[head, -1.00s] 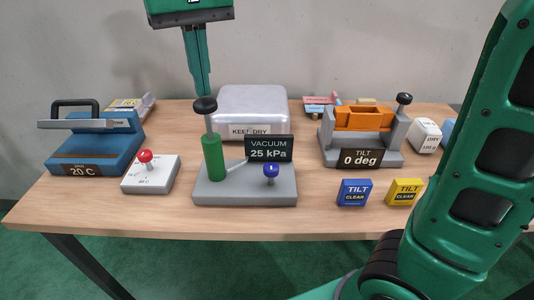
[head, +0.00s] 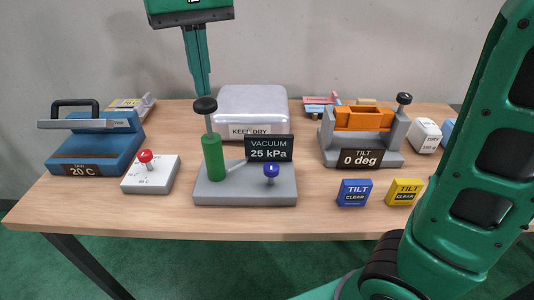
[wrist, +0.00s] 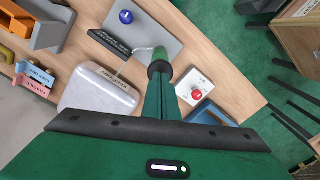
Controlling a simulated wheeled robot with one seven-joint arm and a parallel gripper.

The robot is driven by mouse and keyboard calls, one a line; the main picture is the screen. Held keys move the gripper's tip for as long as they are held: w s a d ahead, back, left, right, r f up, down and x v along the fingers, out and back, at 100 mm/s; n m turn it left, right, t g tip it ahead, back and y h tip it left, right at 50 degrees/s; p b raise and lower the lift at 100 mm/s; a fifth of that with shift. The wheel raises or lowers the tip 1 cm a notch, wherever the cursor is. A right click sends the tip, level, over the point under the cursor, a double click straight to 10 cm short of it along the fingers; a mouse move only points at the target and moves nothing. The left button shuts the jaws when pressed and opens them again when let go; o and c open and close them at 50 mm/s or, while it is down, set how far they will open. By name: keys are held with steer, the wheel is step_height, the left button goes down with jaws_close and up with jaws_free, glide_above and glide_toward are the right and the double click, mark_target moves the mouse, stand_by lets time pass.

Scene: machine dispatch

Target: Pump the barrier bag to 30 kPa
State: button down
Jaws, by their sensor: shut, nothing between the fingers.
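The vacuum pump stands on a grey base (head: 245,193) at the middle of the table, with a green cylinder (head: 213,158) and a black knob (head: 205,105) on a raised grey rod. Its display (head: 269,149) reads VACUUM 25 kPa. A blue-knobbed valve (head: 271,171) sits on the same base. The silvery barrier bag (head: 252,103), labelled KEEP DRY, lies behind the pump. My gripper (head: 204,92) is shut, pointing down just above or behind the black knob; contact cannot be told. In the wrist view the fingers (wrist: 160,74) cover part of the pump.
A blue sealer (head: 95,145) reading 20 C and a white box with a red knob (head: 150,173) stand to the left. An orange tilt stand (head: 362,136) reading 0 deg, blue (head: 355,192) and yellow (head: 404,192) TILT CLEAR blocks and a white DRY block (head: 425,135) are to the right.

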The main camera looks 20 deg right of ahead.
steer(key=shift+f, duration=1.15)
steer(key=shift+r, duration=3.55)
